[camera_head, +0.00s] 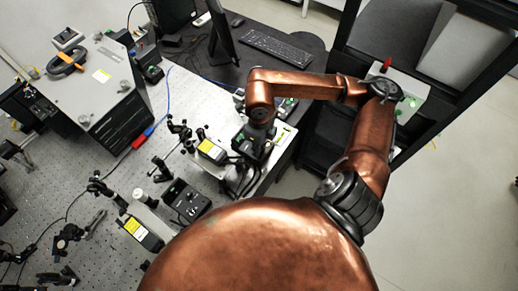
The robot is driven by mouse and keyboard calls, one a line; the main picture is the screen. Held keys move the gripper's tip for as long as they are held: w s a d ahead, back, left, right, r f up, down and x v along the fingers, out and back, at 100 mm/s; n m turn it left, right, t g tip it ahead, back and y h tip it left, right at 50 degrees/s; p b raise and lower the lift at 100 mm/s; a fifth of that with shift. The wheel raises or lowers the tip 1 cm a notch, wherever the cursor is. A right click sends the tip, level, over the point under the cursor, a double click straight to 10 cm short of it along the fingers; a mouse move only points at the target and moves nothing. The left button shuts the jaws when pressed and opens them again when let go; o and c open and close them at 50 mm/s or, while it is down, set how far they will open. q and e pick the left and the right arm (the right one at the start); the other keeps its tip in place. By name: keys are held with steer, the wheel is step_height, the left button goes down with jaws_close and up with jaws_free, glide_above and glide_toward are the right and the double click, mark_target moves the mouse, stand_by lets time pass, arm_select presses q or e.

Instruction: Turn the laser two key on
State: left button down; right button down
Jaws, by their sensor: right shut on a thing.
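My right arm reaches in from the right. Its dark gripper (246,146) points down at the bench's right side, over a black control box by a yellow-labelled laser module (212,151). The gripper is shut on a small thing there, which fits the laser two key. The key and the fingertips are hidden or too small to make out, so I cannot tell the key's position. A similar black control box (187,201) stands nearer the front, beside another yellow-labelled module (139,231). My left gripper is out of view.
A grey instrument box (101,80) with an orange-handled tool stands at the back left. Several optic mounts crowd the perforated bench (190,98). A monitor (222,38) and keyboard (275,48) sit behind. A dark rack (452,50) stands at the right.

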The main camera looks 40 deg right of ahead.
steer(key=shift+w+m, duration=0.1)
steer(key=shift+m, duration=0.5)
steer(key=shift+r, duration=0.1)
steer(key=c, duration=1.8)
jaws_free()
steer(key=shift+c, duration=0.2)
step_height(320, 180, up, 12)
